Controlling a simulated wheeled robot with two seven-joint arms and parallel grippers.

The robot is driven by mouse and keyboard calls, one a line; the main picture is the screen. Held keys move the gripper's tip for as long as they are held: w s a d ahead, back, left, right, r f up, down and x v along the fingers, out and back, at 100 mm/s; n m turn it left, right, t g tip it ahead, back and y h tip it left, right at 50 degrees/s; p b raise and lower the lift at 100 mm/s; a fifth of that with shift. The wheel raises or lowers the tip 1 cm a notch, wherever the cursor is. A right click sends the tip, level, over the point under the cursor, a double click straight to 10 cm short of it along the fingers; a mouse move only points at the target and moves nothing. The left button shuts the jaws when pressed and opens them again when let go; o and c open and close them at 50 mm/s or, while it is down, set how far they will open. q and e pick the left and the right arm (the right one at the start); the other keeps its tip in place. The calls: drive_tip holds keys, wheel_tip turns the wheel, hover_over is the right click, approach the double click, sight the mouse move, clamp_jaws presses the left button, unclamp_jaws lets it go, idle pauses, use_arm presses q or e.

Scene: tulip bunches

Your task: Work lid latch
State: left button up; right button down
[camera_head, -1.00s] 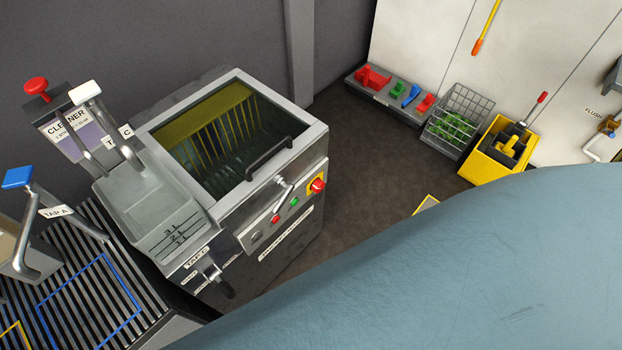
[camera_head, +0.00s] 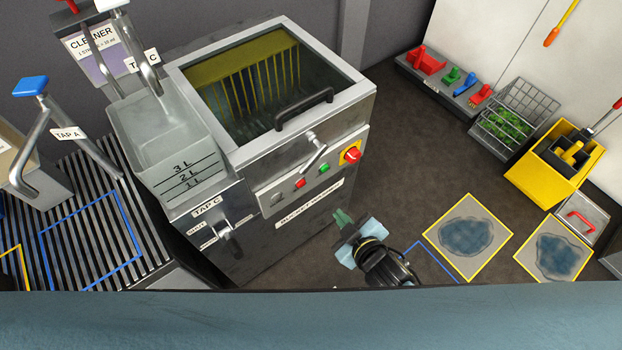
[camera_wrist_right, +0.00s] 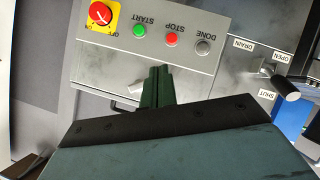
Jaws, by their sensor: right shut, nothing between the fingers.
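The steel machine (camera_head: 270,190) has a framed glass lid (camera_head: 255,75) with a black bar handle (camera_head: 304,108); the lid looks closed. A silver lever latch (camera_head: 315,150) sits on its front, just above the button panel, angled down to the left. My right gripper (camera_head: 344,218) is shut and empty, in front of the machine, below and right of the latch in the head view. In the right wrist view its green fingers (camera_wrist_right: 156,84) are together near the panel; a silver piece (camera_wrist_right: 136,89), probably the latch, shows partly beside them. My left gripper is not in view.
The panel holds a red knob (camera_head: 351,155), a green button (camera_head: 324,168) and a red button (camera_head: 300,183).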

drive_tip(key=w+a+r+n+t+y+b, duration=0.2)
drive_tip(key=a+r, duration=0.3)
drive_tip(key=r, duration=0.4)
drive_tip(key=b, duration=0.2)
hover_over(310, 168)
drive_tip(key=s+a, duration=0.2)
drive_tip(key=s, duration=0.1)
drive_tip(key=f, duration=0.2)
drive_tip(key=shift+w+d+f+b, duration=0.1)
drive_tip(key=shift+d+f+b, duration=0.4)
drive_tip(key=shift+d+f, duration=0.2)
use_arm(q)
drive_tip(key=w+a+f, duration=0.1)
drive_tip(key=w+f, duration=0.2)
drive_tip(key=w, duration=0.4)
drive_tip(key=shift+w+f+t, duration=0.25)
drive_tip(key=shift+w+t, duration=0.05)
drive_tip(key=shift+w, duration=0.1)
use_arm(e)
drive_tip(key=shift+w+d+f, duration=0.25)
drive_tip(key=shift+d+f, duration=0.1)
drive_tip(key=shift+f, duration=0.25)
use_arm(q)
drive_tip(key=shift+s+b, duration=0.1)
drive_tip(key=shift+b, duration=0.25)
use_arm(e)
drive_tip(key=shift+d+f, duration=0.1)
